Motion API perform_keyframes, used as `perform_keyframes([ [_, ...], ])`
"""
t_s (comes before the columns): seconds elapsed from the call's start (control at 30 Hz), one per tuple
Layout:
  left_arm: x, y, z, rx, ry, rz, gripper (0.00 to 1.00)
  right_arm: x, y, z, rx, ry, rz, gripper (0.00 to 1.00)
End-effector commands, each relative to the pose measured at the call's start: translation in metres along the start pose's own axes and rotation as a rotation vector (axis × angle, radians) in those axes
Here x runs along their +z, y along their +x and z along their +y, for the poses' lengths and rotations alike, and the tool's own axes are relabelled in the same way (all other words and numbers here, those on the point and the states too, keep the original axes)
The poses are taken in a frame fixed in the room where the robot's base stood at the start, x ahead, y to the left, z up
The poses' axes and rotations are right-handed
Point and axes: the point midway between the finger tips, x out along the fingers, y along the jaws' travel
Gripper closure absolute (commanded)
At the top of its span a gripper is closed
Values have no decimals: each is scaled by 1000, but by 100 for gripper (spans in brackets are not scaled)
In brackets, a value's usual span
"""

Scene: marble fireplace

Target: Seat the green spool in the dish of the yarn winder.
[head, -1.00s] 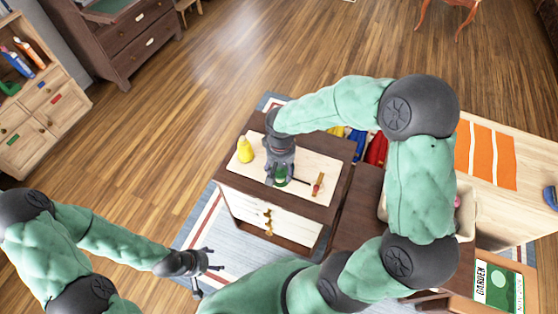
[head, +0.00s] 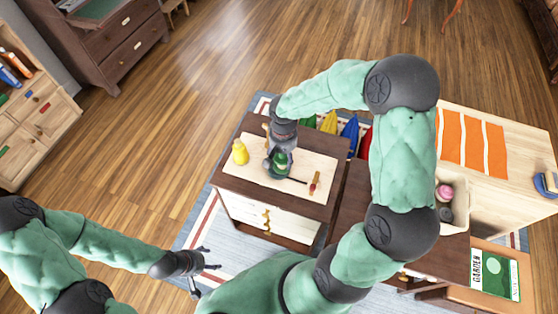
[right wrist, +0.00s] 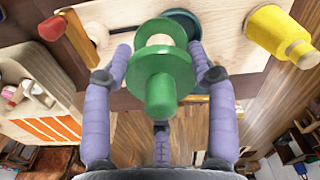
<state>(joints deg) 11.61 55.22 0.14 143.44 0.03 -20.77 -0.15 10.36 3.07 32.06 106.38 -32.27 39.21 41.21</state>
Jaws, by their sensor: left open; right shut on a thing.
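The green spool (right wrist: 163,75) is between the fingers of my right gripper (right wrist: 160,48), which is shut on it. In the head view the green spool (head: 281,161) shows just below the right gripper (head: 281,148), over the light top of the small cabinet. The winder's dark teal dish (right wrist: 184,20) shows partly behind the spool in the right wrist view; the spool and fingers hide part of it. I cannot tell whether spool and dish touch. My left gripper (head: 208,271) is open and empty, in front of the cabinet and low in the head view.
A yellow spool-like piece (head: 240,152) stands left of the green spool on the cabinet top (head: 262,184). A bin (head: 459,211) with yarn balls stands farther right. Open floor lies left.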

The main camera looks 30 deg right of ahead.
Motion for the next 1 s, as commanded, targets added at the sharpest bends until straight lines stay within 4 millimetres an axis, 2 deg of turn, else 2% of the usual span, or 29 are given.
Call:
perform_keyframes([
  [0.03,0,5,-2,0,0,0,35,-6,14,-2,2,0,-6,77],
  [0.1,0,8,-3,0,0,0,35,-15,24,-4,2,0,-5,77],
  [0.3,-1,12,-4,0,0,0,35,-31,41,-8,1,0,-2,77],
  [0.53,-1,16,-6,0,0,0,35,-39,52,-10,0,0,-2,77],
  [0.7,-1,26,-9,0,0,0,35,-38,77,-9,2,0,-3,77],
  [1.0,-1,26,-9,0,0,0,35,-38,79,-10,0,0,-1,77],
])
